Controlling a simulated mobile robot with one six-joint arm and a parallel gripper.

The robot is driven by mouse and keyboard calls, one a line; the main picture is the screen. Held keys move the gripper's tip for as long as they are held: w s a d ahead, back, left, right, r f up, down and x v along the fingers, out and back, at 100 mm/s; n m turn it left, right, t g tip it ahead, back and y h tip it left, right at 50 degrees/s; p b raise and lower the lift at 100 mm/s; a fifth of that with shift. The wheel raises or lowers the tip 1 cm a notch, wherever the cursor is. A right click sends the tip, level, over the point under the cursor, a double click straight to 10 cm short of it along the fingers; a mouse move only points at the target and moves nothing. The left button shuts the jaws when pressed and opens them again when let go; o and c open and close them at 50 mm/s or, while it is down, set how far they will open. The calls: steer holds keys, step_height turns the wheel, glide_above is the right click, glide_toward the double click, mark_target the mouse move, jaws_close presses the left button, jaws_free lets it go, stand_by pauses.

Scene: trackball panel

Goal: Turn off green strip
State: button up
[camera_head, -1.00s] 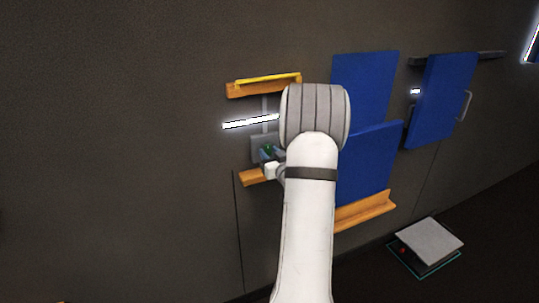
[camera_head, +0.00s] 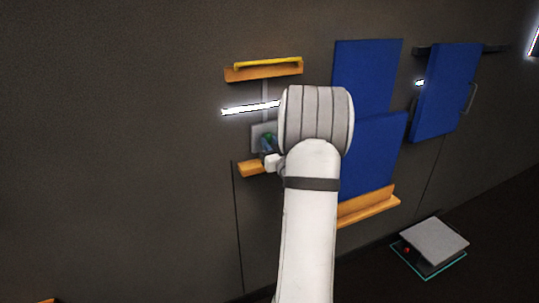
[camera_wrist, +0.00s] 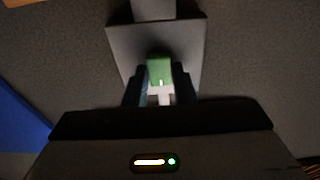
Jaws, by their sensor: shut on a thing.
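A grey plate (camera_head: 258,130) is fixed to the dark wall, partly hidden behind my arm. A green knob-like piece (camera_wrist: 160,71) stands out from this plate (camera_wrist: 187,48) in the wrist view. My gripper (camera_wrist: 160,88) has one dark finger on each side of the green piece and is shut on it. In the head view my gripper (camera_head: 268,146) is small and mostly hidden by my wrist. A light strip (camera_head: 250,108) above the plate glows white, and its right end is hidden by my arm. I see no strip glowing green.
An orange shelf with a yellow bar (camera_head: 265,69) is above the strip. An orange ledge (camera_head: 250,168) is just below my gripper. Blue panels (camera_head: 368,75) stand close on the right, with a handled blue door (camera_head: 445,90) beyond. A pedestal box (camera_head: 433,242) is lower right.

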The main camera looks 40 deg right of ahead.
steer(key=shift+f+t+b, duration=0.55)
steer(key=shift+t+b, duration=0.35)
steer(key=shift+b, duration=2.15)
steer(key=shift+w+r+t+h+b, duration=0.15)
steer(key=shift+t+h+b, duration=0.15)
steer(key=shift+b, duration=0.45)
steer(key=shift+r, duration=0.1)
steer(key=o, duration=1)
steer(key=v, duration=0.8)
